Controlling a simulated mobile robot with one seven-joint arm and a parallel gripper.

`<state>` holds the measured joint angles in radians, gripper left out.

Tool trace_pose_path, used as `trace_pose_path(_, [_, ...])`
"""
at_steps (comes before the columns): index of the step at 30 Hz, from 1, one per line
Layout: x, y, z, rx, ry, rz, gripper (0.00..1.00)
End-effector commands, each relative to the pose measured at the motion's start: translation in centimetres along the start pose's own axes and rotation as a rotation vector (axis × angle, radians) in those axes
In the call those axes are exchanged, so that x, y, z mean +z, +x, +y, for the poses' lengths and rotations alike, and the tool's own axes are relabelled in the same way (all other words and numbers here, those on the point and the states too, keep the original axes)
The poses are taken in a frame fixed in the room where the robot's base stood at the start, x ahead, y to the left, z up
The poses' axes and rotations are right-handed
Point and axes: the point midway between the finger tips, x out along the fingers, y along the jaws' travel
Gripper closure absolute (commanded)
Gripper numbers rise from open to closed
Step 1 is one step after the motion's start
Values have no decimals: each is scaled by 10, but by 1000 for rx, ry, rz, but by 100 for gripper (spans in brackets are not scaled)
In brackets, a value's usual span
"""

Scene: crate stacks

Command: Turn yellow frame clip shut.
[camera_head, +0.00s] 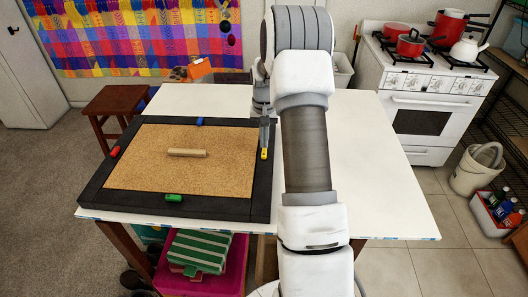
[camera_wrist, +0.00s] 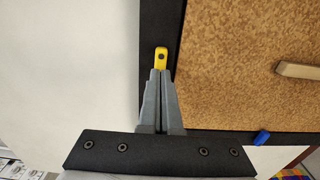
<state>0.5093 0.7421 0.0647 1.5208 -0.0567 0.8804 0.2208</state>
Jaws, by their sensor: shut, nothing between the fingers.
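The yellow clip (camera_head: 264,154) sits on the right side of a black frame (camera_head: 230,208) around a cork board (camera_head: 225,170). In the wrist view the yellow clip (camera_wrist: 161,54) lies lengthwise along the black bar, with a dark pivot dot. Its lower end is hidden by my fingertips. My gripper (camera_head: 266,122) points down at the clip, and its fingers (camera_wrist: 161,72) are shut and empty. I cannot tell whether they touch the clip.
A red clip (camera_head: 115,151), a blue clip (camera_head: 199,121) and a green clip (camera_head: 174,198) sit on the other frame sides. A wooden bar (camera_head: 187,153) lies on the cork. The white table (camera_head: 385,180) is clear to the right of my arm.

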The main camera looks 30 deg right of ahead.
Motion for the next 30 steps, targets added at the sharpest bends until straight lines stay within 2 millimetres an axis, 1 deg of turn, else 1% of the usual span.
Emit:
trace_pose_path(24, [0,17,0,0,0,-1,100])
trace_pose_path(30, [0,14,0,0,0,0,100])
